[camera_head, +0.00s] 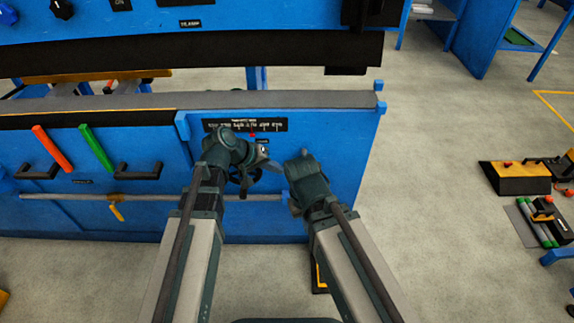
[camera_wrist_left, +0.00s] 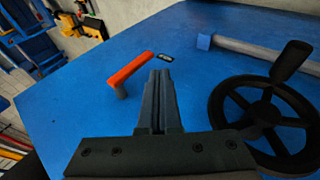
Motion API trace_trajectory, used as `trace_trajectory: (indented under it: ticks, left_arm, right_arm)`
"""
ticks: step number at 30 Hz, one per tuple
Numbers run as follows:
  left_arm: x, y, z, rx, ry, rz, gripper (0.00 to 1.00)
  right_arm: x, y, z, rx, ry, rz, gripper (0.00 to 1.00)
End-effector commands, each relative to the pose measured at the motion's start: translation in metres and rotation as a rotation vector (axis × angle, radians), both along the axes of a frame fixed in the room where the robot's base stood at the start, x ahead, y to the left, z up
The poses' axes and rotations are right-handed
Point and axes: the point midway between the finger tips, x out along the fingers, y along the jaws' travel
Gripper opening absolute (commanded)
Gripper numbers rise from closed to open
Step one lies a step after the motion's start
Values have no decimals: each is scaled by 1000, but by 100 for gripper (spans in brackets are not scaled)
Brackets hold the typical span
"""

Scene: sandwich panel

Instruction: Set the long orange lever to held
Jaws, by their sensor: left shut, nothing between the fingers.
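In the left wrist view a long orange lever (camera_wrist_left: 130,68) stands on a short grey post on a blue panel. Its bar slants from lower left to upper right, beside a small dark label (camera_wrist_left: 165,57) I cannot read. My left gripper (camera_wrist_left: 162,80) is shut and empty, its fingertips just right of the lever; I cannot tell whether they touch. In the head view my left gripper (camera_head: 258,158) is at the blue panel front, and the arm hides much there; I cannot make out this lever. My right gripper (camera_head: 302,170) is beside it, its fingers unclear.
A black handwheel (camera_wrist_left: 265,118) with a knob is close right of my left gripper. A grey rail (camera_wrist_left: 265,52) is beyond it. In the head view a slanted orange bar (camera_head: 52,148) and a green bar (camera_head: 96,148) are farther left, with black handles.

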Motion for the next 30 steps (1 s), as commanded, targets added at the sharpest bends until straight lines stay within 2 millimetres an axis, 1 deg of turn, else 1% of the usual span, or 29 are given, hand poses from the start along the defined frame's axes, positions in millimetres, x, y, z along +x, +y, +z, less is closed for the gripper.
trace_trajectory:
  ticks: [1, 3, 6, 10, 17, 30]
  left_arm:
    - [-4, 7, 16, -1, 0, 3, 0]
    - [-8, 15, 25, -1, 0, 3, 0]
    - [-12, 24, 36, -2, 0, 2, 0]
    - [-16, 34, 46, -1, 0, 3, 0]
    - [-19, 41, 52, -1, 0, 0, 0]
    - [-19, 41, 51, -1, 0, 0, 0]
  right_arm:
    - [0, 0, 16, 1, 0, 0, 0]
    - [0, 1, 25, 3, 1, -1, 0]
    - [0, 1, 36, 5, 2, -1, 0]
    - [-1, 1, 45, 7, 2, -2, 0]
    - [-1, 2, 51, 8, 3, -3, 0]
    - [-1, 2, 51, 8, 3, -3, 0]
